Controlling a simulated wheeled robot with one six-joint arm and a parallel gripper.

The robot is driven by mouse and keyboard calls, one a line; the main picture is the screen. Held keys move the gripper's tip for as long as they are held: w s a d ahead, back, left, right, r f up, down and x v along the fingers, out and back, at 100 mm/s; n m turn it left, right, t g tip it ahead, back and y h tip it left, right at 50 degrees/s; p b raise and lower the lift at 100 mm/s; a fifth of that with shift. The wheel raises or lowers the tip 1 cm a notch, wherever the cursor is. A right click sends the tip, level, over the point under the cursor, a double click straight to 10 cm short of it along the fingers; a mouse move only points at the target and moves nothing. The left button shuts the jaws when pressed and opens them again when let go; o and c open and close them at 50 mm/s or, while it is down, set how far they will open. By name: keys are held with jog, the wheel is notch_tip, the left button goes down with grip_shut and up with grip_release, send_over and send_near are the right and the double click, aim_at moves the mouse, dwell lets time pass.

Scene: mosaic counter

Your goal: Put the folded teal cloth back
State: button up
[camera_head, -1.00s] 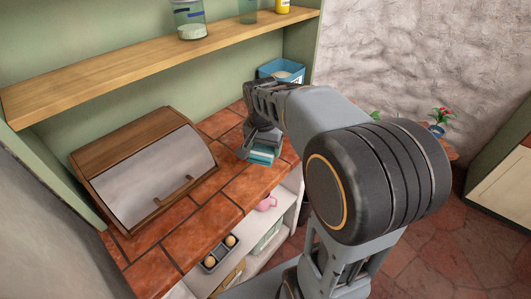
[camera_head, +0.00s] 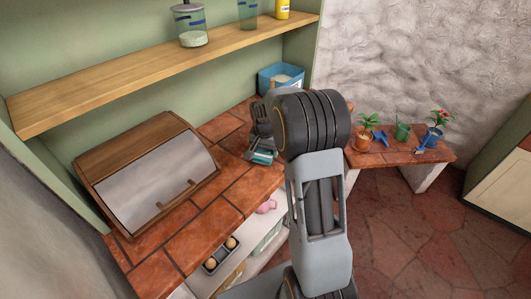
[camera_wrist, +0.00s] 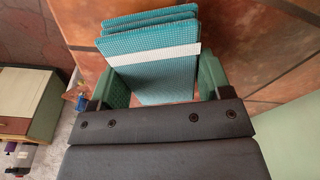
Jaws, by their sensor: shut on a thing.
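The folded teal cloth (camera_head: 263,157) has a white stripe and is held in my gripper (camera_head: 255,149) close to the tiled counter (camera_head: 206,215), near its front edge. In the wrist view the cloth (camera_wrist: 155,72) sits between the two green fingers of my gripper (camera_wrist: 163,84), with folded layers showing at its far end. My gripper is shut on it. I cannot tell whether the cloth touches the counter. My arm hides part of the counter's right end.
A wooden bread box (camera_head: 150,170) with a grey door stands on the counter to the left. A blue bin (camera_head: 281,78) stands at the back right. A shelf (camera_head: 150,80) with jars runs above. Bare counter lies between bread box and gripper. Potted plants stand on a low bench (camera_head: 400,151).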

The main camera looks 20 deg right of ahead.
jog(key=shift+f, duration=0.9)
jog(key=shift+f, duration=0.15)
jog(key=o, duration=0.9)
